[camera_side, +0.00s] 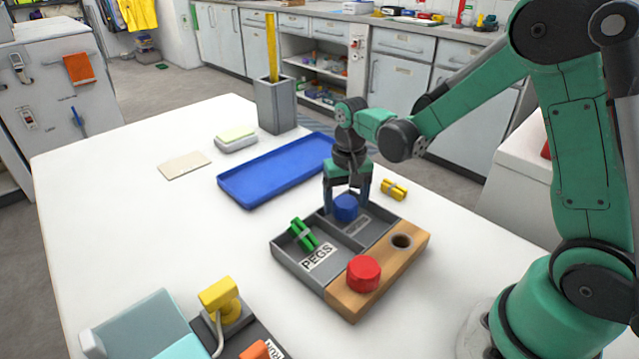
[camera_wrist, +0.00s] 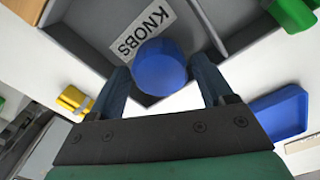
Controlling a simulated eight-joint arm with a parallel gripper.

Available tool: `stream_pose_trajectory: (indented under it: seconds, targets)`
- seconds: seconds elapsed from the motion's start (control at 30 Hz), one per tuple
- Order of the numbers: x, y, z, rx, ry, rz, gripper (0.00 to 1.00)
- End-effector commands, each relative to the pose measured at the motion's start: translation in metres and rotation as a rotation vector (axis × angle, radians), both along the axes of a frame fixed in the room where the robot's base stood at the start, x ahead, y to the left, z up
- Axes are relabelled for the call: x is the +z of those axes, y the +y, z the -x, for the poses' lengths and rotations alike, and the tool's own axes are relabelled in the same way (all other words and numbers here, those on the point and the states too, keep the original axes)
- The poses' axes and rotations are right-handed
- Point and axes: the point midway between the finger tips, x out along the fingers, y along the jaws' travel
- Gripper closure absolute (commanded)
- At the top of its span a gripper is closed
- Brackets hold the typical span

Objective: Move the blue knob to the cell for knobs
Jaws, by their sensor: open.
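The blue knob (camera_side: 346,208) is at the back corner of the cell for knobs in the grey tray (camera_side: 281,252). In the wrist view the blue knob (camera_wrist: 160,67) partly covers the KNOBS label (camera_wrist: 143,30). My gripper (camera_side: 347,203) is low over that corner and points down. In the wrist view my gripper (camera_wrist: 161,68) is open, with one finger on each side of the knob. I cannot tell whether the fingers touch the knob, and its underside is hidden.
A red knob (camera_side: 364,273) sits on the tray's wooden strip (camera_side: 398,262), which has a dark hole (camera_side: 401,241).

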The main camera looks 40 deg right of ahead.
Motion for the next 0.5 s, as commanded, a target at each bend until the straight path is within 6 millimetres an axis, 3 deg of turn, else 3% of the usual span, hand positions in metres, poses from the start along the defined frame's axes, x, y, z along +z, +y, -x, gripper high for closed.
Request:
stream_pose_trajectory:
  seconds: [0.5]
  targets:
    - [0.091, 0.000, 0.000, 0.000, 0.000, 0.000, 0.26]
